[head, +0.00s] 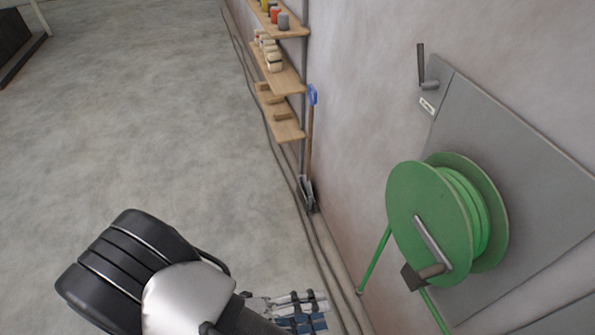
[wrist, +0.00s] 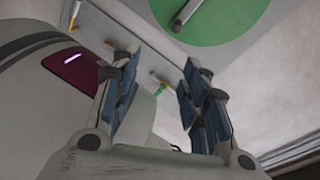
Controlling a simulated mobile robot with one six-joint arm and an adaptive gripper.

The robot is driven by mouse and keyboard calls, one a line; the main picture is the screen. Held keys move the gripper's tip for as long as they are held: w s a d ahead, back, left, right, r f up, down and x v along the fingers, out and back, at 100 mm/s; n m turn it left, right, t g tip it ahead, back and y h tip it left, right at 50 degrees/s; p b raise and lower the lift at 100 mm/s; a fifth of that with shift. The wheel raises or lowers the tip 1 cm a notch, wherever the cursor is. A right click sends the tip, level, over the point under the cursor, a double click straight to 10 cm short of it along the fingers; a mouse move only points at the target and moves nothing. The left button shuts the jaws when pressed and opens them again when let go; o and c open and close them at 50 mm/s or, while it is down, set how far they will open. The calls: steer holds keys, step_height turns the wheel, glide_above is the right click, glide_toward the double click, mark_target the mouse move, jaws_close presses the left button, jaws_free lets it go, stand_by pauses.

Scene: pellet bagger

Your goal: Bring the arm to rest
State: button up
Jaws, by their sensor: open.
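My gripper (head: 318,312) shows at the bottom of the head view, beside my dark arm link and silver joint. In the wrist view my gripper (wrist: 158,100) has its two blue-padded fingers apart, with nothing between them. The gripper is open and empty. In the head view it is over the floor (head: 130,130), left of the wall. Part of my arm is cut off by the lower edge of the picture.
A green hose reel (head: 430,225) with a crank sticks out from a grey wall panel (head: 525,150) at the right; it also shows in the wrist view (wrist: 225,20). Wall shelves (head: 283,80) hold small items.

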steer(key=d+f+n+y+b, duration=0.1)
steer(key=d+n+y+b, duration=0.3)
steer(key=n+b, duration=0.5)
steer(key=d+f+n+t+y+b, duration=0.1)
steer(key=d+f+n+y+b, duration=0.1)
steer(key=d+n+y+b, duration=0.2)
steer(key=w+d+f+n+y+b, duration=0.1)
steer(key=d+n+y+b, duration=0.3)
steer(key=n+y+b, duration=0.4)
steer(key=n+b, duration=0.5)
steer(key=n, duration=0.3)
steer(key=shift+f+t+b, duration=0.3)
